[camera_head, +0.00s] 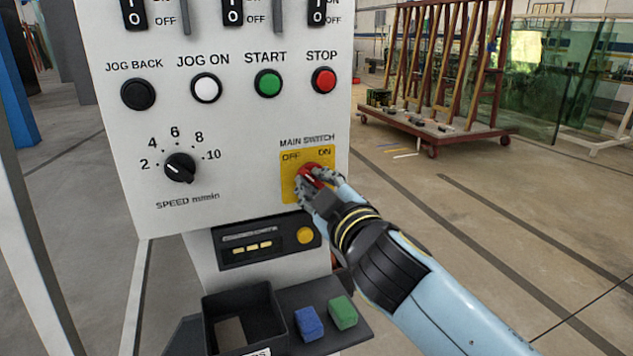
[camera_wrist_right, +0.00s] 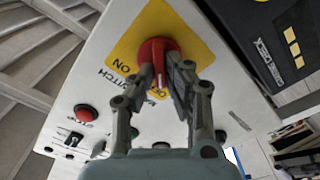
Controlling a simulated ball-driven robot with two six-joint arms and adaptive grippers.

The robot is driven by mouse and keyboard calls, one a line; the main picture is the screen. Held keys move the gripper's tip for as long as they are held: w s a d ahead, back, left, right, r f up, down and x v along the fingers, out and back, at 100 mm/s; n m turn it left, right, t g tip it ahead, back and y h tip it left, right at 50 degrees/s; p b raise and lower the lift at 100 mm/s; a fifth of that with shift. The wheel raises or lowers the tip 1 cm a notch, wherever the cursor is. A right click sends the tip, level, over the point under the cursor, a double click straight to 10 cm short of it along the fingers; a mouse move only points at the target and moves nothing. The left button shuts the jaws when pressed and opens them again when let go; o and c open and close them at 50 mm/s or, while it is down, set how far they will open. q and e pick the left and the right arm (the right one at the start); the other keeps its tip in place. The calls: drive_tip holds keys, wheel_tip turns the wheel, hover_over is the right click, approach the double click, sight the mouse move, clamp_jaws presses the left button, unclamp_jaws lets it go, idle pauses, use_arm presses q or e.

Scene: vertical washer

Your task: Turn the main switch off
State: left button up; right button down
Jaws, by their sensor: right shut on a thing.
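The main switch is a red rotary knob (camera_head: 308,171) on a yellow plate (camera_head: 289,184) marked OFF at left and ON at right, low on the right of the white control panel. My right gripper (camera_head: 316,178) reaches it from the lower right and is shut on the knob. In the right wrist view the red knob (camera_wrist_right: 154,50) sits between the two fingers of my right gripper (camera_wrist_right: 164,74). The fingers partly hide the labels there. My left gripper is not in view.
The white panel (camera_head: 240,140) also carries a speed dial (camera_head: 180,167), a green START button (camera_head: 268,83) and a red STOP button (camera_head: 324,80). Below are a black tray (camera_head: 243,305), a blue block (camera_head: 309,324) and a green block (camera_head: 343,312). Floor right of the panel is open.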

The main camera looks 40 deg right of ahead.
drive_tip(key=shift+f, duration=0.2)
idle(0.3)
drive_tip(key=c, duration=1.4)
unclamp_jaws()
drive_tip(key=shift+r, duration=0.1)
drive_tip(key=shift+o, duration=0.2)
drive_tip(key=v, duration=1.2)
